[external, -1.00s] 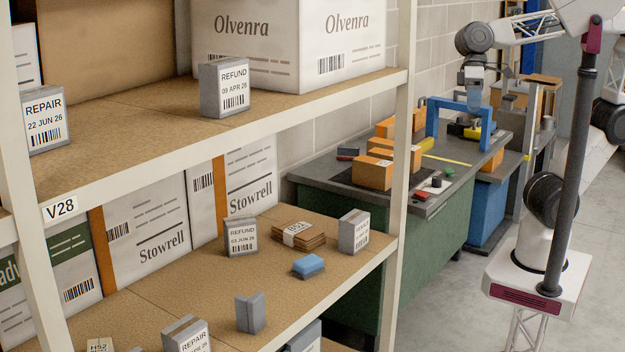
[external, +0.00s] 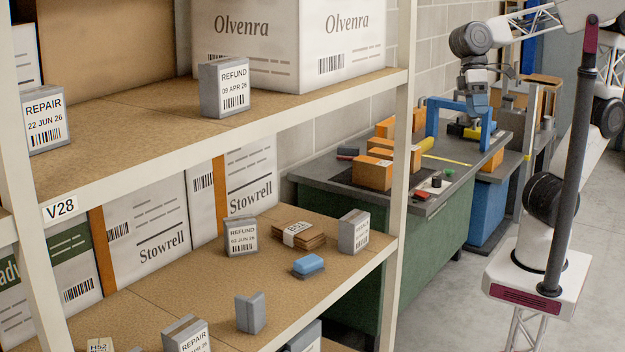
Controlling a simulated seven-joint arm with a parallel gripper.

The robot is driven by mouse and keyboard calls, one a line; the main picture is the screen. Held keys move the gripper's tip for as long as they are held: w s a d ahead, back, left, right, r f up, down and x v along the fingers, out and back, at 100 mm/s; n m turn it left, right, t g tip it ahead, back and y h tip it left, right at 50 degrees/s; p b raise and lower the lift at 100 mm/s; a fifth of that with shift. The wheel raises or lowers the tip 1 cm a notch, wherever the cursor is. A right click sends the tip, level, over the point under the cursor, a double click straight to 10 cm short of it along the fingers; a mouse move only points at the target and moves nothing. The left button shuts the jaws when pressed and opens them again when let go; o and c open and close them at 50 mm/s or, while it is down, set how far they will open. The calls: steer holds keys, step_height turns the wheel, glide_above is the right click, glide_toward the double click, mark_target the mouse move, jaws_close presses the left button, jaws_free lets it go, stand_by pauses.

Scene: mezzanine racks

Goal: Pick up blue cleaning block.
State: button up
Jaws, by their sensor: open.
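The blue cleaning block (external: 308,264) lies on the lower shelf, near its front edge, with a darker grey layer at its bottom. My gripper (external: 480,116) hangs from my arm in the upper right, over the far bench by the blue arch. It is open and well apart from the block, far to the right and beyond the shelf post. Its fingertips are small and hard to make out against the bench.
Grey labelled boxes (external: 242,236) and (external: 354,232) and a brown cardboard stack (external: 298,235) stand behind and beside the block. A grey angled piece (external: 250,313) stands in front-left. The upper shelf (external: 150,110) overhangs, and a white post (external: 402,170) stands right.

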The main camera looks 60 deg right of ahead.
steer(key=w+a+f+n+t+h, duration=0.25)
steer(key=w+f+n+t, duration=0.2)
steer(key=w+f, duration=1.05)
steer(key=w+a+f+n+t+h, duration=0.25)
steer(key=w+f+n, duration=0.35)
steer(key=w+f, duration=0.95)
steer(key=n+t+h, duration=0.3)
steer(key=n+t, duration=0.5)
steer(key=n, duration=0.6)
glide_above(309, 260)
steer(key=s+d, duration=0.2)
steer(key=d, duration=0.1)
steer(key=f, duration=0.6)
steer(key=shift+w+a, duration=0.2)
steer(key=shift+a, duration=0.05)
steer(key=s+a+f+n, duration=0.1)
steer(key=f, duration=0.1)
steer(key=s+a+f+n+y, duration=0.1)
steer(key=f, duration=0.1)
steer(key=s+a+f+n+t+y, duration=0.1)
steer(key=s+a+f, duration=0.1)
steer(key=f, duration=0.1)
steer(key=shift+d, duration=0.1)
steer(key=shift+x, duration=1.25)
